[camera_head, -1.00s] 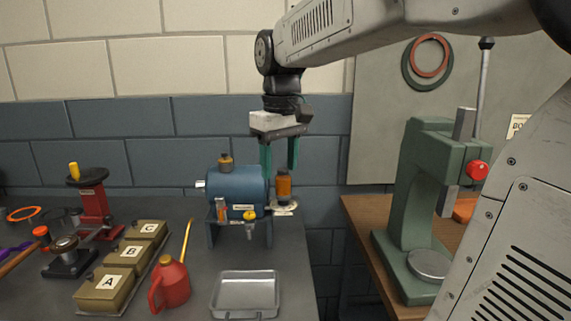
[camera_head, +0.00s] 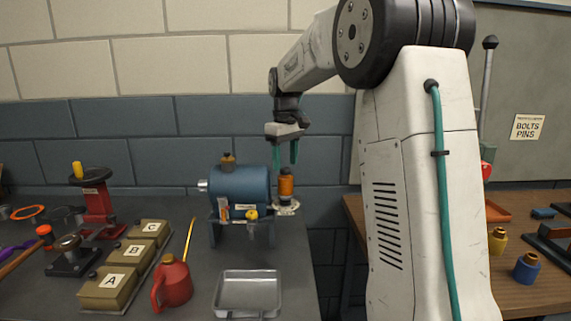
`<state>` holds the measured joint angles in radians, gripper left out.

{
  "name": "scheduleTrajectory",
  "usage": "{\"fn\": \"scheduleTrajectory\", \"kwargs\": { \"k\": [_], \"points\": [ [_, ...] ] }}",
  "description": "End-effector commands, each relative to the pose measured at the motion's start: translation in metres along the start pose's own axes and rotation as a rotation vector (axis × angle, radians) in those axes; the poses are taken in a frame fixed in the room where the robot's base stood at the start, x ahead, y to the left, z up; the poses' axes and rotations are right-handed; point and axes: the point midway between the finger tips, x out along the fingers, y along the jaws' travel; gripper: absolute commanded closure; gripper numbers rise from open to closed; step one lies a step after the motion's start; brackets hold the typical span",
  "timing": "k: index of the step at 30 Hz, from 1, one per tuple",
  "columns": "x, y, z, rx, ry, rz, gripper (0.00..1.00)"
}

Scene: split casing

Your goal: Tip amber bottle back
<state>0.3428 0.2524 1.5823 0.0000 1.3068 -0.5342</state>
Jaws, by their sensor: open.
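The amber bottle (camera_head: 286,188), orange with a dark cap, stands upright at the right end of the blue casing (camera_head: 240,186). A pale round piece (camera_head: 287,208) shows at its foot. My gripper (camera_head: 286,164) is above the bottle, with its two green fingers pointing down and spread apart. The fingertips appear at about the height of the bottle's cap, and nothing is held between them. I cannot tell whether a finger touches the cap.
A silver tray (camera_head: 248,292), a red oil can (camera_head: 173,283) and lettered boxes (camera_head: 110,289) stand in front of the casing. A red press (camera_head: 95,205) is at the left. A wooden bench (camera_head: 530,285) at the right holds a yellow bottle (camera_head: 497,241) and a blue bottle (camera_head: 527,268).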

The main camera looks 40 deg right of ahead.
Motion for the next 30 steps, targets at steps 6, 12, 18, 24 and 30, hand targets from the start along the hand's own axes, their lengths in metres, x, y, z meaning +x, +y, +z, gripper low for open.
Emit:
{"fn": "scheduleTrajectory", "kwargs": {
  "k": [6,12,18,24,30],
  "points": [
    [0.015,0.000,0.000,0.000,0.000,0.000,0.48],
    [0.016,0.000,0.000,0.000,0.000,0.000,0.48],
    [0.016,0.000,0.000,0.000,0.000,0.000,0.92],
    [0.016,0.001,0.000,0.002,-0.003,-0.003,1.00],
    [0.014,0.016,0.003,0.019,-0.036,-0.037,1.00]
  ]
}}
